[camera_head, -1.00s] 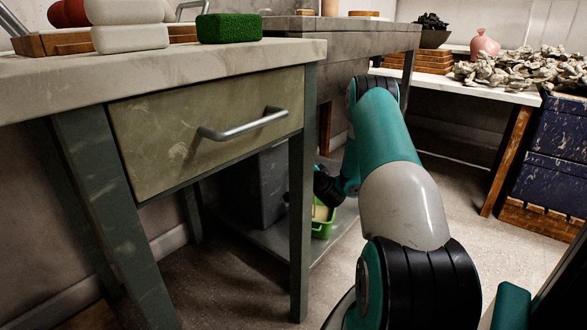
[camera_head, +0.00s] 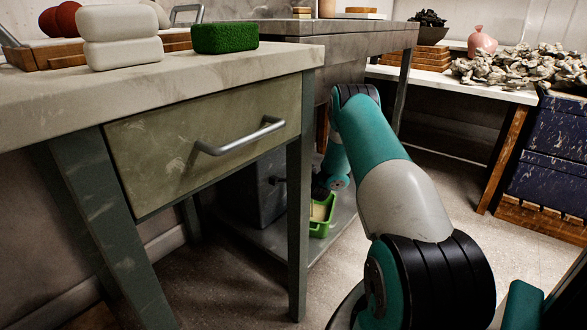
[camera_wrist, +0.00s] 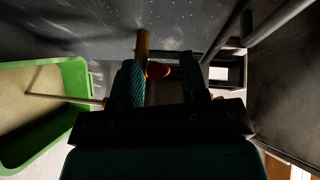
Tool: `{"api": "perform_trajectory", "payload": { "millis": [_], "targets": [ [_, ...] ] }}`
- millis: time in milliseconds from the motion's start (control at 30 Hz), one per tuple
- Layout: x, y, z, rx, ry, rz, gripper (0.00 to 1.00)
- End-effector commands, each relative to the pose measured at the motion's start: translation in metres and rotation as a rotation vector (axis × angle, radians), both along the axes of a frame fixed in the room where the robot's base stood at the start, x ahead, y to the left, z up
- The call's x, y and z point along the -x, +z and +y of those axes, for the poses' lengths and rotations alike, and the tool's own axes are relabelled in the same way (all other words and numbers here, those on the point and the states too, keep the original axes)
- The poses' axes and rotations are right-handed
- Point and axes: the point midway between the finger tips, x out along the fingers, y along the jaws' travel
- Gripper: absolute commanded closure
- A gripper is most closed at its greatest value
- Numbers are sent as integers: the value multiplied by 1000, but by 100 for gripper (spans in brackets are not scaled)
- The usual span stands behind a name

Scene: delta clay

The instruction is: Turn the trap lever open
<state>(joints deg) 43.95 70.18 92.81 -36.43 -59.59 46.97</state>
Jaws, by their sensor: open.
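In the wrist view my gripper (camera_wrist: 168,72) is open, its two dark fingers pointing up the picture. A small red piece (camera_wrist: 158,70), perhaps the lever's grip, shows between the fingertips, closer to the left finger. A brass-coloured stub (camera_wrist: 143,45) stands just beyond the left fingertip. I cannot tell whether either finger touches them. In the head view my arm reaches under the sink bench, and its dark end (camera_head: 320,188) is partly hidden by the bench leg. The lever cannot be made out there.
A green tub (camera_wrist: 75,75) with a thin stick across it is close on the left in the wrist view; it also shows on the low shelf (camera_head: 318,222). A dark grey box (camera_head: 258,195) stands beside it. The drawer table's leg (camera_head: 300,230) is in front.

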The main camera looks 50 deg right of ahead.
Motion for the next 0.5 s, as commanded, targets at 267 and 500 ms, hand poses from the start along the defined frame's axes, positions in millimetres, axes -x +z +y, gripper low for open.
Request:
{"api": "perform_trajectory", "payload": {
  "millis": [267, 500],
  "targets": [
    [-11, -1, -6, -1, -2, -1, 60],
    [-11, -1, -6, -1, -2, 0, 76]
  ]
}}
